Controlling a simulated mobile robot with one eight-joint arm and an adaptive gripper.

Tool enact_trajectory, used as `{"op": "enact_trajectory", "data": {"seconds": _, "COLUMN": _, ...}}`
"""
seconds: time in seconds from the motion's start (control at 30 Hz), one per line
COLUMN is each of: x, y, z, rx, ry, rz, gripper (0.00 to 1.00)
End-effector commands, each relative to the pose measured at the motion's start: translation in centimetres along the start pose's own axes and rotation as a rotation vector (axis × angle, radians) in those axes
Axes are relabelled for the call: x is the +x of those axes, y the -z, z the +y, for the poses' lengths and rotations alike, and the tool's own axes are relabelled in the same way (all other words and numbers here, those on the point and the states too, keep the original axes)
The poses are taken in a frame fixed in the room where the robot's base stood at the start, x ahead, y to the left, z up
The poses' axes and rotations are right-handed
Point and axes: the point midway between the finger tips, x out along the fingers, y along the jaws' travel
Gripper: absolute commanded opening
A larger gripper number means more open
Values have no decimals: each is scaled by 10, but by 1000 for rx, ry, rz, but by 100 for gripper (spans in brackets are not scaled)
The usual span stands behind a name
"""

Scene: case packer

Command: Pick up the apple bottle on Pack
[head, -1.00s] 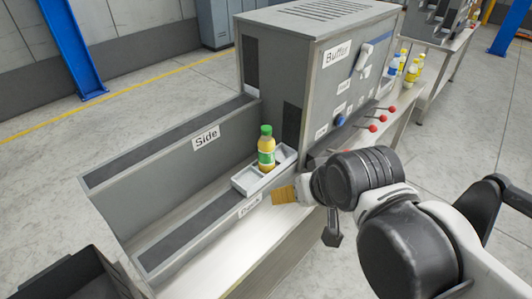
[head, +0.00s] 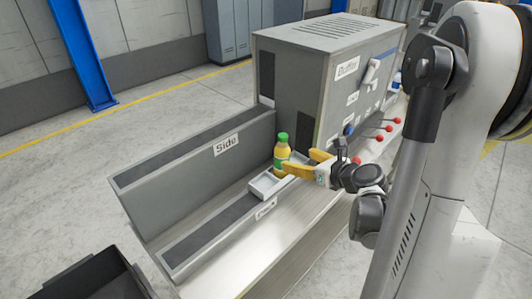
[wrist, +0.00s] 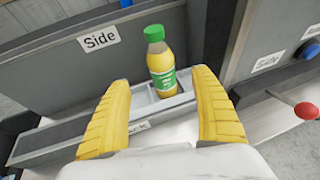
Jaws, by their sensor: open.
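The apple bottle (head: 282,152) is yellow with a green cap and a green label. It stands upright in a compartment of a small grey tray (head: 262,187) on the Pack ledge beside the machine. My gripper (head: 301,164) has yellow fingers, spread apart and close to the bottle on its right side in the head view. In the wrist view the bottle (wrist: 162,65) appears beyond and between the two open fingers (wrist: 165,100). Nothing is held. The bottle's lower part is partly hidden by a finger in the head view.
The machine marked Buffer (head: 320,85) stands right behind the tray, with red-knobbed levers (head: 388,128) on its front. The wall marked Side (head: 225,145) runs behind the ledge. A dark bin (head: 95,280) is at the lower left.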

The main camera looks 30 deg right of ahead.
Motion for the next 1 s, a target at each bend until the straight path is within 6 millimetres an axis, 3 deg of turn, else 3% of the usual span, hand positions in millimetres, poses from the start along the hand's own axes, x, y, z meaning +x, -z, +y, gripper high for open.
{"op": "enact_trajectory", "data": {"seconds": 0.2, "x": 38, "y": 2, "z": 0, "rx": 3, "ry": -3, "rz": -1, "gripper": 74}}
{"op": "enact_trajectory", "data": {"seconds": 0.47, "x": 57, "y": 0, "z": 0, "rx": 2, "ry": -2, "rz": 0, "gripper": 74}}
{"op": "enact_trajectory", "data": {"seconds": 0.73, "x": 97, "y": -1, "z": -1, "rx": 0, "ry": -3, "rz": 0, "gripper": 74}}
{"op": "enact_trajectory", "data": {"seconds": 1.0, "x": 103, "y": -3, "z": -1, "rx": 0, "ry": -1, "rz": 0, "gripper": 74}}
